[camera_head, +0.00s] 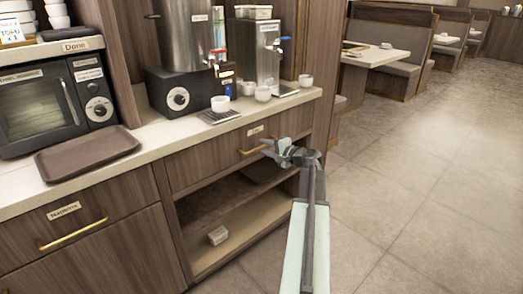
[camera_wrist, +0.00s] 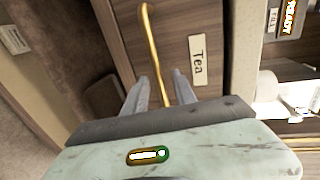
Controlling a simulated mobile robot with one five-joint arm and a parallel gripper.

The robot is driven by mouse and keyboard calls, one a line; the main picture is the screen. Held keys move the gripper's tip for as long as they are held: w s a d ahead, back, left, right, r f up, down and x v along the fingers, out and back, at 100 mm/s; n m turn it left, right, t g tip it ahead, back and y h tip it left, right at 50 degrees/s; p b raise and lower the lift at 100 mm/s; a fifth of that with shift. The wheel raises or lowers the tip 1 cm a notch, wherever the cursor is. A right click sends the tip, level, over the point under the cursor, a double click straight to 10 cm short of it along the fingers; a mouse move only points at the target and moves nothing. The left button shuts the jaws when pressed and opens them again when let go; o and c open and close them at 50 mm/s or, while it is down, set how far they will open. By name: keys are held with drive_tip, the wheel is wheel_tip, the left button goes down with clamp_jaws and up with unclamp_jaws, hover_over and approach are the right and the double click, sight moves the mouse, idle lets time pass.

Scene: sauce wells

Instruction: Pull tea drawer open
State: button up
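The tea drawer (camera_head: 205,163) is a brown wood-grain front under the counter, and it looks closed. Its small white label (camera_head: 256,131) reads "Tea" in the wrist view (camera_wrist: 198,60). A thin brass bar handle (camera_wrist: 152,45) runs along the drawer front; part of it also shows in the head view (camera_head: 247,152). My gripper (camera_head: 266,147) is at the right end of this handle. In the wrist view my gripper (camera_wrist: 160,88) is open, with one finger on each side of the handle. I cannot tell whether the fingers touch it.
The Napkins drawer (camera_head: 90,225) is at left. The counter holds a brown tray (camera_head: 88,155), a microwave (camera_head: 40,110), dispensers and white cups. Tiled floor (camera_head: 430,190) at right is clear.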

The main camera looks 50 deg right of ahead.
drive_tip(key=shift+x, duration=1.2)
clamp_jaws()
idle(0.3)
